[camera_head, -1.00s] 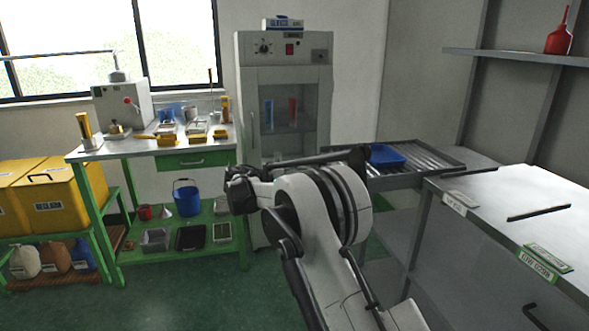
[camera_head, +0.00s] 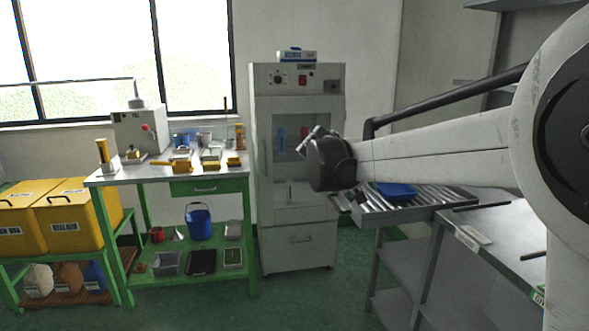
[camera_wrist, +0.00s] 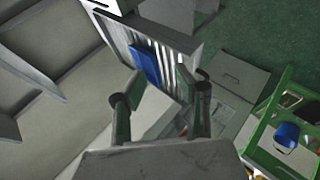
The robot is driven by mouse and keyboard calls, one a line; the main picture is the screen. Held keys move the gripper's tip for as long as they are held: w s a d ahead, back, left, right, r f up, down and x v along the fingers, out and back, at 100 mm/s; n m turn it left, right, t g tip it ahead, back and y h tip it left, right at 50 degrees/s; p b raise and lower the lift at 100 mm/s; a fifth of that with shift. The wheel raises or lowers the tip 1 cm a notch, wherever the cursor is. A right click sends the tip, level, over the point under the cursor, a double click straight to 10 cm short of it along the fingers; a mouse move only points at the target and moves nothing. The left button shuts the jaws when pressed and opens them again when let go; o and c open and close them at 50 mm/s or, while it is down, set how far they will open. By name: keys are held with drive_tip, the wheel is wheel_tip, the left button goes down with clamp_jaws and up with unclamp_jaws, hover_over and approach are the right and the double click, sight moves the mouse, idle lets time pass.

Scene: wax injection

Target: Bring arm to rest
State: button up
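My gripper (camera_wrist: 159,82) shows in the wrist view with its two fingers spread apart and nothing between them. It is open and empty. In the head view my arm reaches from the right edge toward the middle, its wrist in front of the glass-door cabinet (camera_head: 298,256). My gripper's fingers are hard to make out there. In the wrist view a blue tray (camera_wrist: 146,62) on the roller conveyor (camera_wrist: 112,38) lies beyond the fingers, apart from them.
The conveyor also shows in the head view (camera_head: 428,196), behind my arm. A grey worktable (camera_head: 500,238) stands at right. A green bench (camera_head: 250,215) with tools is left of the cabinet, and yellow bins (camera_head: 70,225) stand farther left. Green floor in front of the cabinet is clear.

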drive_tip(key=s+d+r+m+y+p, duration=0.1)
drive_tip(key=s+d+y, duration=0.1)
drive_tip(key=s, duration=0.8)
drive_tip(key=s+d+r+m+y+p, duration=0.1)
drive_tip(key=s+y+p, duration=0.1)
drive_tip(key=s, duration=0.9)
drive_tip(key=s+a+f+m+y+p, duration=0.1)
drive_tip(key=s+f, duration=0.1)
drive_tip(key=s, duration=0.7)
drive_tip(key=s+f+m+y+p, duration=0.1)
drive_tip(key=s+f+y, duration=0.1)
drive_tip(key=s, duration=0.6)
drive_tip(key=shift+s+a+f+t+y, duration=0.3)
drive_tip(key=shift+s+a+f, duration=0.1)
drive_tip(key=shift+f, duration=0.45)
